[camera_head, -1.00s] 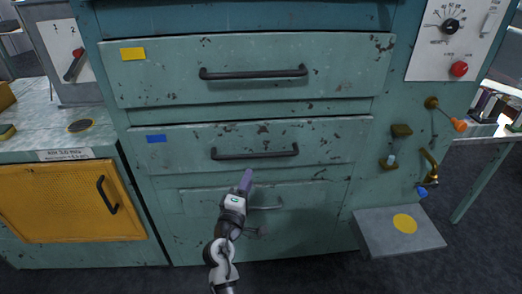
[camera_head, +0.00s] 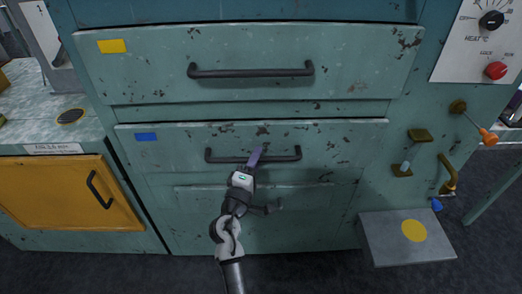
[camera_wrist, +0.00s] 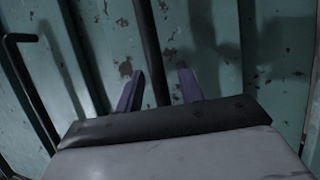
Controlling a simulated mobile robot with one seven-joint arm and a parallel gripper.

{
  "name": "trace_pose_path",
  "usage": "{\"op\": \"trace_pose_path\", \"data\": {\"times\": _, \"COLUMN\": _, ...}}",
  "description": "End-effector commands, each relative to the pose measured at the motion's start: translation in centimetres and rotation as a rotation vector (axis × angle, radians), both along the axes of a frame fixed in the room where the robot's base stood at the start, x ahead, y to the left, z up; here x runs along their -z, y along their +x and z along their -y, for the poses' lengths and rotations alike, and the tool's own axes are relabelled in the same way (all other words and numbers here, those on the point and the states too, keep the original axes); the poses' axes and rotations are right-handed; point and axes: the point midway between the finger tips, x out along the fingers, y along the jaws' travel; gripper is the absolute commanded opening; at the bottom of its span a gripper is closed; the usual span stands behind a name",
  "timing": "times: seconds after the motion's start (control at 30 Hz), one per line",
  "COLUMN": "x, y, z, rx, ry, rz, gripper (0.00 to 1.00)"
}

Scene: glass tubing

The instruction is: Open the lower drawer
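The lower drawer (camera_head: 340,140) is a worn teal front with a blue label (camera_head: 146,137). It looks closed. Its black bar handle (camera_head: 222,158) runs across its middle. My gripper (camera_head: 254,158) is in front of this handle, and its purple fingers cover part of the bar. In the wrist view my gripper (camera_wrist: 161,85) has its two fingers apart, and a dark bar (camera_wrist: 150,45) runs between them. A gap shows between the bar and the right finger.
The upper drawer (camera_head: 340,75), with a yellow label, is closed above. A grey step with a yellow disc (camera_head: 375,240) juts out at right. A yellow cabinet door (camera_head: 50,190) is at left.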

Motion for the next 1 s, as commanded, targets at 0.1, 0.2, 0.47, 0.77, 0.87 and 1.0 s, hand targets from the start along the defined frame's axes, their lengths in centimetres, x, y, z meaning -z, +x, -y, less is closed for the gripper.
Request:
{"op": "trace_pose_path", "data": {"times": 0.1, "x": -0.10, "y": -0.12, "z": -0.10, "rx": -0.001, "ry": 0.000, "rz": 0.000, "gripper": 0.38}}
{"op": "trace_pose_path", "data": {"times": 0.2, "x": -0.09, "y": -0.15, "z": -0.11, "rx": -0.001, "ry": 0.000, "rz": 0.000, "gripper": 0.38}}
{"op": "trace_pose_path", "data": {"times": 0.47, "x": -0.09, "y": -0.13, "z": -0.09, "rx": 0.000, "ry": 0.000, "rz": 0.000, "gripper": 0.24}}
{"op": "trace_pose_path", "data": {"times": 0.77, "x": -0.09, "y": -0.13, "z": -0.08, "rx": 0.000, "ry": 0.000, "rz": 0.000, "gripper": 0.00}}
{"op": "trace_pose_path", "data": {"times": 0.87, "x": -0.09, "y": -0.13, "z": -0.07, "rx": 0.000, "ry": 0.000, "rz": 0.000, "gripper": 0.00}}
{"op": "trace_pose_path", "data": {"times": 1.0, "x": -0.09, "y": -0.11, "z": -0.06, "rx": 0.000, "ry": 0.000, "rz": 0.000, "gripper": 0.00}}
